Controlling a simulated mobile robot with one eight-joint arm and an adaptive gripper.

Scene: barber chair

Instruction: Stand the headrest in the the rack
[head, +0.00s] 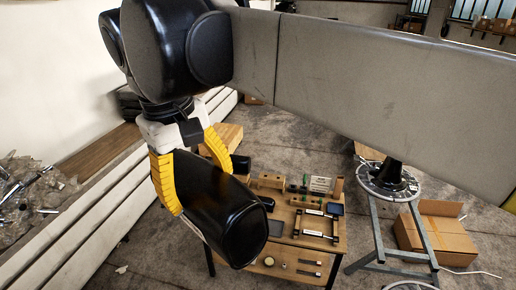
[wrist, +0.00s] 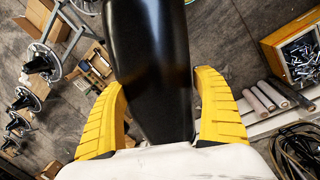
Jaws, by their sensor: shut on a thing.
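The headrest (head: 228,212) is a glossy black, rounded cushion. My gripper (head: 199,187) is shut on it, one yellow finger on each side, and holds it tilted in the air. In the wrist view the headrest (wrist: 150,65) points away between the two yellow fingers of my gripper (wrist: 158,82). In the head view its lower end overlaps the left part of a wooden workbench (head: 298,240). I cannot clearly pick out the rack; a small frame with dark bars (head: 316,226) lies on the bench, and the headrest hides part of the bench top.
A long grey arm link of mine crosses the upper head view. A round-based stand (head: 388,182) on a blue-grey metal frame and an open cardboard box (head: 437,238) are right of the bench. White beams (head: 75,230) run along the left wall. Some concrete floor is clear.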

